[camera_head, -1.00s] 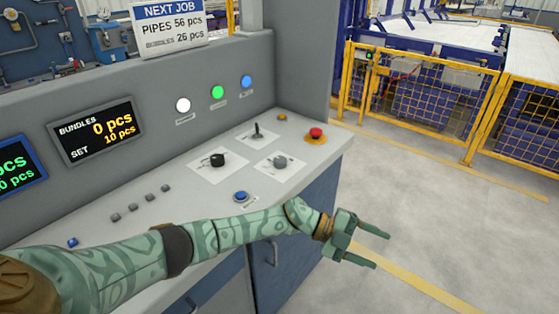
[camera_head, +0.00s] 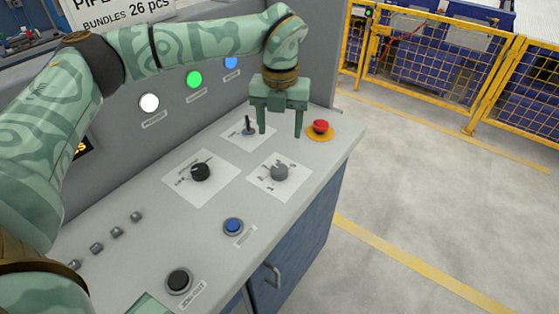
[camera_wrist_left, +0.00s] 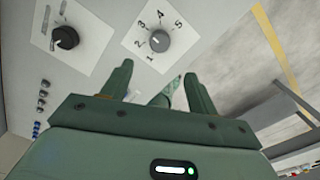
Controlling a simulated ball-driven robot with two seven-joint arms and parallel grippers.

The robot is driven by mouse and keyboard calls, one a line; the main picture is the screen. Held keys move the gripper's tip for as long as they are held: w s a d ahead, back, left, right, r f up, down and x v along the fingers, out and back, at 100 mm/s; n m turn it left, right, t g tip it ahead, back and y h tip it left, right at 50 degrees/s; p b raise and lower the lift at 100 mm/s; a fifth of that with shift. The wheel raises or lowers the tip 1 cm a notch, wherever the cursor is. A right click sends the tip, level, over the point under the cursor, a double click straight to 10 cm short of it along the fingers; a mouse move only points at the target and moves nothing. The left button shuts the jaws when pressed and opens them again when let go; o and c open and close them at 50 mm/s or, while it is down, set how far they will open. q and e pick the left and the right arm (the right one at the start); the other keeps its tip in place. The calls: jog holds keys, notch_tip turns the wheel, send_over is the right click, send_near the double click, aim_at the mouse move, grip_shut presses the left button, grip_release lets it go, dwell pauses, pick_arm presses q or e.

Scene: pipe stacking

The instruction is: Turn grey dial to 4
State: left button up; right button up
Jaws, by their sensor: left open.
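The grey dial (camera_head: 280,173) sits on a white label plate on the console's top, right of the black dial. In the left wrist view the grey dial (camera_wrist_left: 159,41) shows numbers 1 to 5 around it; I cannot tell surely which number it points to. My left gripper (camera_head: 280,134) points down over the console, beyond the grey dial, with its fingers apart and nothing between them. Its fingers also show in the left wrist view (camera_wrist_left: 157,75), apart from the dial.
A black dial (camera_head: 200,172), a small lever (camera_head: 249,126), a red mushroom button (camera_head: 320,127) and a blue button (camera_head: 233,226) are nearby on the console (camera_head: 150,243). A black button (camera_head: 179,281) is near the front. Yellow fencing (camera_head: 430,60) stands beyond open floor.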

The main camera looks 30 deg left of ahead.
aim_at(279, 168)
pick_arm(q)
notch_tip(279, 168, down, 12)
jog(key=b, duration=0.2)
jog(key=shift+w+r+b, duration=0.15)
jog(key=shift+r+b, duration=0.1)
jog(key=shift+b, duration=0.05)
jog(key=shift+a+f, duration=0.1)
jog(key=shift+f, duration=0.3)
jog(key=c, duration=1)
